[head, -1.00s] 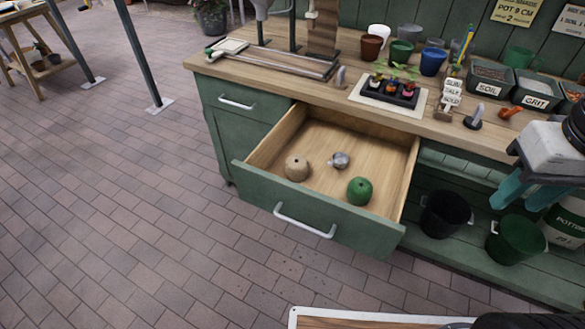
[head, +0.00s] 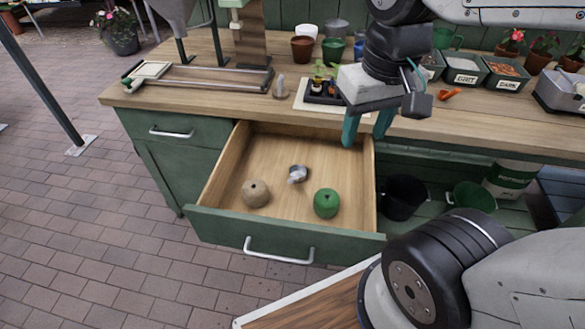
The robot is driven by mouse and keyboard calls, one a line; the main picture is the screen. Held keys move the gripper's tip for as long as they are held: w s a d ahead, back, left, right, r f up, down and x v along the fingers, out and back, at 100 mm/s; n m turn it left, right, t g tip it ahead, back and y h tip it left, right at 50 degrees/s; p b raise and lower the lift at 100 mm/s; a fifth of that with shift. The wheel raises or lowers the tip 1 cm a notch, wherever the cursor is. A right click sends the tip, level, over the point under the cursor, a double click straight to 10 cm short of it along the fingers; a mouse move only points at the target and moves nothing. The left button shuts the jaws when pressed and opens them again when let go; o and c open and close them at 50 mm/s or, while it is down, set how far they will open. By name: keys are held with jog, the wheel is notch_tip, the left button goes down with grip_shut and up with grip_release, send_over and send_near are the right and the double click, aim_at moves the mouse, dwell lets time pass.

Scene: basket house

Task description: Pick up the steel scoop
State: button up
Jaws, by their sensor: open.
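A small grey metal piece, likely the steel scoop (head: 298,174), lies on the floor of the open drawer (head: 262,147), near its middle. It is too small to make out its handle clearly. A beige twine ball (head: 256,193) lies to its lower left and a green twine ball (head: 327,203) to its lower right. My gripper (head: 366,132) is open and empty, its teal fingers pointing down above the drawer's back right corner, up and to the right of the scoop.
The drawer's green front with a white handle (head: 279,251) sticks out from the bench. On the wooden worktop (head: 225,98) stand a seedling tray, pots (head: 302,48) and soil bins (head: 463,69). Dark buckets (head: 403,197) sit on the shelf to the drawer's right.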

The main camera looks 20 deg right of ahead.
jog(key=w+f+m, duration=0.2)
jog(key=w+f, duration=0.3)
jog(key=w, duration=0.4)
jog(key=m, duration=0.2)
send_over(293, 183)
jog(key=s+d, duration=0.2)
jog(key=d, duration=0.1)
notch_tip(293, 183, down, 8)
jog(key=w+f, duration=0.1)
jog(key=f, duration=0.3)
jog(key=w+f+m, duration=0.1)
jog(key=w+f, duration=0.1)
jog(key=f, duration=0.3)
jog(key=w+f+m+g, duration=0.1)
jog(key=w+f, duration=0.1)
jog(key=f, duration=0.2)
jog(key=shift+w+a+f, duration=0.2)
jog(key=shift+a+f, duration=0.05)
jog(key=shift+a, duration=0.15)
jog(key=shift+m, duration=0.4)
jog(key=f, duration=1)
jog(key=shift+a, duration=0.3)
grip_shut()
